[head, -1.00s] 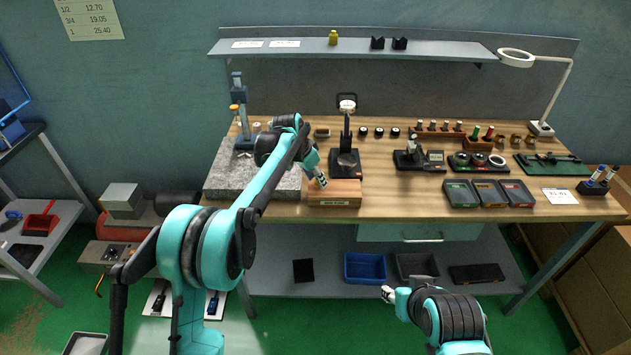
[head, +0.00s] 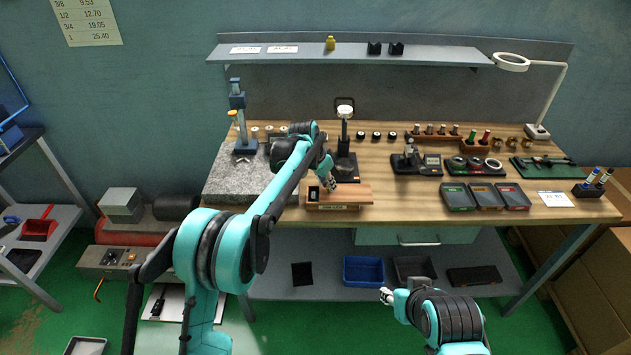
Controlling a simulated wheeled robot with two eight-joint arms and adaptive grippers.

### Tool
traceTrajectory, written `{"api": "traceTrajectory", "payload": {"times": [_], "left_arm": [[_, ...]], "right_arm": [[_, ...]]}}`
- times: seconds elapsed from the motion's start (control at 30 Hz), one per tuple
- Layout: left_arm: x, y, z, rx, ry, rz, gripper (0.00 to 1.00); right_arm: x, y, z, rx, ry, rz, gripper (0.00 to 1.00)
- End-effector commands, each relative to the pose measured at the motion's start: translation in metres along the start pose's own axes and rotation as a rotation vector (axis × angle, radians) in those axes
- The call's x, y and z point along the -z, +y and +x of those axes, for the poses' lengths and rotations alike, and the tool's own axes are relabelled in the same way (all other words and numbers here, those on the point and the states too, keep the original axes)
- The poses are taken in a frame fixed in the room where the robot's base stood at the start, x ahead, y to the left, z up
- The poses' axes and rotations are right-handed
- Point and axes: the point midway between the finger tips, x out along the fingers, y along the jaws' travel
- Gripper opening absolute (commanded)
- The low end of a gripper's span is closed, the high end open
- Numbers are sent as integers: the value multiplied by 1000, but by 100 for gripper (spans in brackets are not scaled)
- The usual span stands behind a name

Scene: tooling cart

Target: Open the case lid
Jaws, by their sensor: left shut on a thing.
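The wooden case (head: 338,207) with a pale label on its front lies near the front edge of the workbench, right of the granite plate. Its flat reddish-brown lid (head: 352,193) sits shifted to the right and overhangs the right end. A dark opening with something pale shows at the left end; its contents are too small to make out. My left gripper (head: 329,185) is shut at the left part of the lid, its fingertips small in view. My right gripper (head: 386,296) is low in front of the bench, away from the case; its finger gap is unclear.
A black-based gauge stand (head: 344,165) stands just behind the case. Three shallow trays (head: 486,197) lie to the right, with clear bench top (head: 405,205) between them and the case. The granite plate (head: 228,182) is to the left. A lower shelf holds a blue bin (head: 363,270).

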Motion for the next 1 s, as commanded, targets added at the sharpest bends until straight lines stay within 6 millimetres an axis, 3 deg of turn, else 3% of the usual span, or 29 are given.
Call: {"api": "traceTrajectory", "payload": {"times": [0.2, 0.43, 0.97, 1.0], "left_arm": [[38, 41, 13, -3, -1, 5, 0], [64, 71, 25, -3, -2, 3, 0], [74, 82, 32, -2, -2, 1, 0], [74, 82, 32, -2, -2, 1, 22]], "right_arm": [[11, 0, -15, 0, 0, 0, 40], [17, 0, -24, 0, 0, 0, 40], [19, 0, -26, 0, 0, 0, 40], [19, 0, -26, 0, 0, 0, 40]]}}
